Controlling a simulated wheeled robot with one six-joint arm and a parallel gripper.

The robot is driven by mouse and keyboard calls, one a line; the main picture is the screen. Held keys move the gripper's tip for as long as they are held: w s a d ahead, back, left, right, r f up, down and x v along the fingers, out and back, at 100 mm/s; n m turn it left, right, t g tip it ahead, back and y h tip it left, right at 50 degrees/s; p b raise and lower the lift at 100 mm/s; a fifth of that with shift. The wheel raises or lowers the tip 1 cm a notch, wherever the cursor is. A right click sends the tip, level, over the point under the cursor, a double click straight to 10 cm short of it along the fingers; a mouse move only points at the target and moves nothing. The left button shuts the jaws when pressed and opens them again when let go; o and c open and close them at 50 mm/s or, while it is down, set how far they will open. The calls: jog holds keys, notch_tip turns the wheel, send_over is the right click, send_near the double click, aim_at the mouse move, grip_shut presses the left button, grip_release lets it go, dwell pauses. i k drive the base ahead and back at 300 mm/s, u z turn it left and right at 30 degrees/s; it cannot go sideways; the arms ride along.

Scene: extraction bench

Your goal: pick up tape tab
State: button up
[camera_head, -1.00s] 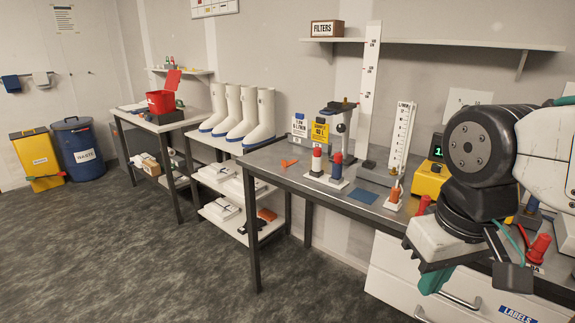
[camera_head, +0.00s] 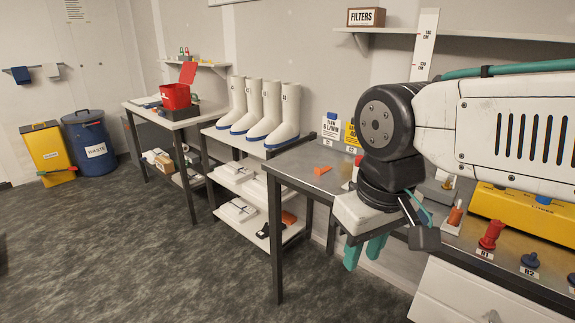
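No piece is clearly marked as the tape tab. A small orange piece (camera_head: 322,170) lies on the near left part of the grey bench top (camera_head: 300,158), and I cannot tell whether it is the tab. My gripper (camera_head: 364,250) points down in front of the bench edge, below and to the right of the orange piece and apart from it. Its two teal fingers show a gap with nothing visible between them. My arm hides much of the middle of the bench.
Signs (camera_head: 331,126) stand behind the orange piece. White boots (camera_head: 285,115) stand on a rack to the left. The floor (camera_head: 130,250) is clear.

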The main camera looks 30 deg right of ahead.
aim_at(318, 171)
jog(key=z, duration=0.1)
jog(key=i, duration=1)
jog(key=z, duration=0.3)
